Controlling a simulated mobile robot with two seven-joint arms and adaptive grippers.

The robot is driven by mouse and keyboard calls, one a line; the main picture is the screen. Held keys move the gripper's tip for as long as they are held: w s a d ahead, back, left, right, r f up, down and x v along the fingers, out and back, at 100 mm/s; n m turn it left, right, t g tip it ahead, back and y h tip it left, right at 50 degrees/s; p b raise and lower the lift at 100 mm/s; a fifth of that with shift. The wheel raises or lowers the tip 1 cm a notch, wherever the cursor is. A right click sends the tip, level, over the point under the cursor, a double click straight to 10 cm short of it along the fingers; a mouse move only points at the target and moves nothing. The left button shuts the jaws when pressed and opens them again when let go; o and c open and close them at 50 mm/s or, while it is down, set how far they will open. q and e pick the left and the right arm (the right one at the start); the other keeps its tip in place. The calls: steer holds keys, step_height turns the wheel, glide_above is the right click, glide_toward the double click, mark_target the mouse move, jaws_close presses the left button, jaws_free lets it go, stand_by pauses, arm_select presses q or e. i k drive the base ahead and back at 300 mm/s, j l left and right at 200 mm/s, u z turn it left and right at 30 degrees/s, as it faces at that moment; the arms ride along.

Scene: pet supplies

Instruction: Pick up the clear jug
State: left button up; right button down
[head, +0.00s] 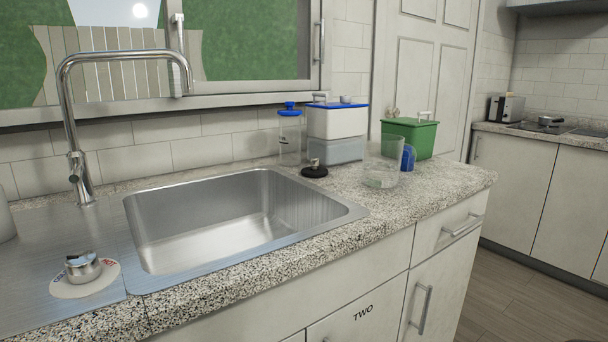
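The clear jug (381,167) stands upright on the speckled counter (440,182), right of the sink and near the counter's front edge. It is see-through, and a blue object (408,158) sits close behind its right side. I cannot tell whether the two touch. A taller clear container with a blue lid (289,135) stands farther back to the left, by the wall. Neither of my grippers is in view.
A white and blue box (337,131) and a green box (410,138) stand behind the jug. A black round item (314,170) lies left of it. The sink (230,225) and tall faucet (75,130) fill the left. Open floor (535,290) shows right.

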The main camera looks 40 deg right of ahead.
mark_target(382, 153)
steer(key=k+z, duration=0.35)
steer(key=k+l+z, duration=0.1)
steer(key=z, duration=0.2)
